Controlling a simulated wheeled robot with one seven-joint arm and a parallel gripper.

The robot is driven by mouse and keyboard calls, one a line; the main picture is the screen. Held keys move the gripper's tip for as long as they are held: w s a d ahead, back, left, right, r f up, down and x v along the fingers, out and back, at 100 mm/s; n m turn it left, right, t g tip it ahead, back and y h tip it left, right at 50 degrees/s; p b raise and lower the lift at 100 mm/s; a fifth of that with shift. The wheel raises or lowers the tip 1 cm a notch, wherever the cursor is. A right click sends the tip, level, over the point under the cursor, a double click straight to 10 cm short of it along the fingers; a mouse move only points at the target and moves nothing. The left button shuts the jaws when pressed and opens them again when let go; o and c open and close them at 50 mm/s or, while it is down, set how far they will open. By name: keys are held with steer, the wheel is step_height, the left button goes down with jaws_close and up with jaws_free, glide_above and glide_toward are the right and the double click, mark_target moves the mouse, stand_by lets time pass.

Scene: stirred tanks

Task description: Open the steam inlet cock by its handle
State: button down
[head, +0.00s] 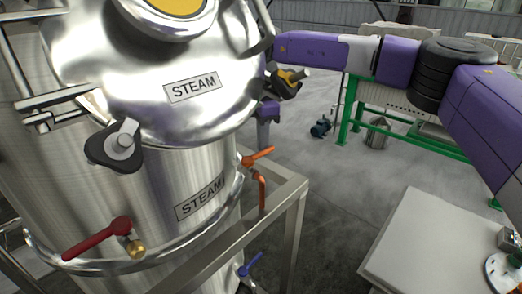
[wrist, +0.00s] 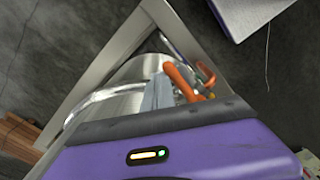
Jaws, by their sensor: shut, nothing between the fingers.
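The steel tank (head: 175,165) carries two STEAM plates. An orange lever handle (head: 258,156) on its right side sits above an orange bent pipe (head: 262,188). A red lever handle (head: 97,240) with a brass fitting is at the lower left, and a blue handle (head: 250,264) is at the bottom. I cannot tell which is the steam inlet cock. My gripper (head: 263,141) points down just above the orange handle. In the wrist view my shut, empty gripper (wrist: 158,94) is beside the orange handle (wrist: 180,82); I cannot tell whether they touch.
A steel frame (head: 290,205) stands around the tank's lower right. A black clamp knob (head: 113,148) juts from the tank front. A pale table (head: 425,250) is at the lower right. A green-legged bench (head: 415,130) stands behind, with open grey floor before it.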

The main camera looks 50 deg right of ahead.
mark_target(272, 146)
steer(key=shift+s+b, duration=0.45)
steer(key=shift+s, duration=1.1)
steer(key=shift+w, duration=0.4)
steer(key=shift+r, duration=0.1)
steer(key=shift+r+p, duration=1.7)
steer(key=shift+r, duration=1.75)
steer(key=shift+f, duration=0.1)
